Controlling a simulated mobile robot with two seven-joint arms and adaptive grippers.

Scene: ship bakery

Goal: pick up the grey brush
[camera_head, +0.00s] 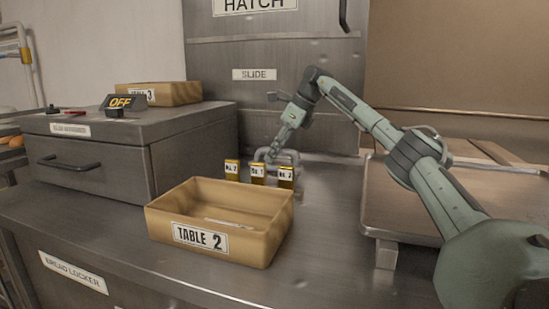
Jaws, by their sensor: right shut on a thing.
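My right gripper (272,153) reaches down from the upper right to the back of the steel counter. Its fingertips are low, just behind a row of small brown labelled blocks (257,173) and next to a grey bent-tube frame (291,157). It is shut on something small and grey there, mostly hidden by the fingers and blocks. I cannot make out for certain that this is the grey brush, and no brush shows clearly elsewhere. My left gripper is not in view.
A wooden box marked TABLE 2 (161,217) stands in front of the blocks, with a small pale flat thing inside. A raised tray (405,223) is at right.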

